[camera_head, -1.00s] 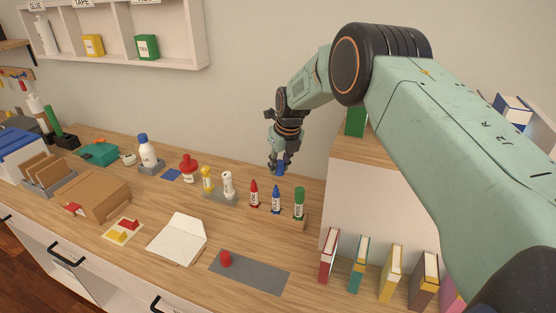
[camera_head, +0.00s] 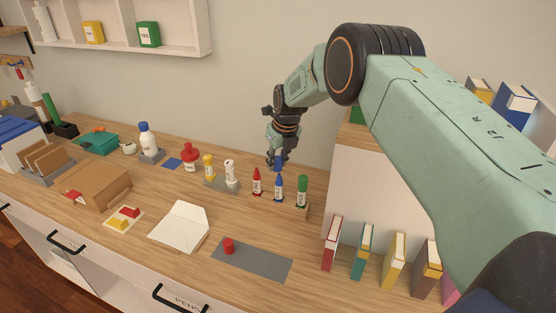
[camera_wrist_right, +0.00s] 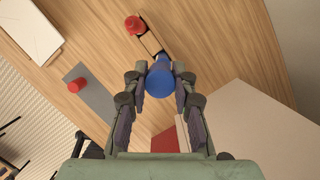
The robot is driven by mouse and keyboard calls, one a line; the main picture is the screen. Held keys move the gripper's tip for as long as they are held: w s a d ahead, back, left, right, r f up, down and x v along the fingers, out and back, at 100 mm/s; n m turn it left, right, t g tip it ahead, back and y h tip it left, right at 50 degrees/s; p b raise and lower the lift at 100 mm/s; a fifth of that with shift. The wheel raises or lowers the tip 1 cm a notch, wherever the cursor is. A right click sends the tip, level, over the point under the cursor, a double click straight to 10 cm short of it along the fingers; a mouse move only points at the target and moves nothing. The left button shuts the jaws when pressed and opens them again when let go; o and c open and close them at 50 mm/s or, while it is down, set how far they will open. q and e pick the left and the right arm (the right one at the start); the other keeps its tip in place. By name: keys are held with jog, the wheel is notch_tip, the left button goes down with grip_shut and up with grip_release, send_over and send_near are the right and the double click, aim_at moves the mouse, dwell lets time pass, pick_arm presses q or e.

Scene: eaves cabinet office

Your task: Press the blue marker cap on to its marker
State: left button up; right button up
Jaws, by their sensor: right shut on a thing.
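My right gripper (camera_head: 277,163) is shut on the blue cap (camera_head: 279,166), which points down over the blue marker (camera_head: 279,189). The marker stands upright in a wooden stand (camera_head: 266,203), between a red marker (camera_head: 257,182) and a green marker (camera_head: 302,191). In the head view the cap is right above the marker's tip; I cannot tell whether they touch. My left gripper is not in view.
A grey mat (camera_head: 262,264) with a small red cylinder (camera_head: 228,246) lies in front of the stand. A white cabinet (camera_head: 362,190) and upright books (camera_head: 394,261) stand to the right. Glue bottles (camera_head: 230,173) stand left of the stand.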

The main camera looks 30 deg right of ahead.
jog(key=shift+w+d+f, duration=0.1)
jog(key=shift+d+f, duration=0.05)
jog(key=shift+d, duration=0.05)
jog(key=shift+w+d+f, duration=0.1)
jog(key=shift+d, duration=0.45)
jog(key=shift+s+a+r, duration=0.1)
jog(key=shift+s+r, duration=0.1)
jog(key=shift+a+r, duration=0.1)
jog(key=shift+a, duration=0.25)
jog(key=shift+w+d, duration=0.1)
jog(key=shift+w, duration=0.1)
jog(key=shift+d+f, duration=0.25)
jog(key=shift+d, duration=0.05)
jog(key=shift+s+a+r+p, duration=0.1)
jog(key=shift+s+r+p, duration=0.1)
jog(key=shift+s+p, duration=0.15)
jog(key=shift+a, duration=0.25)
jog(key=shift+w+d+f, duration=0.1)
jog(key=shift+d+f, duration=0.1)
jog(key=shift+d, duration=0.1)
jog(key=shift+a, duration=0.15)
jog(key=shift+a+r+p, duration=0.2)
jog(key=shift+a+p, duration=0.1)
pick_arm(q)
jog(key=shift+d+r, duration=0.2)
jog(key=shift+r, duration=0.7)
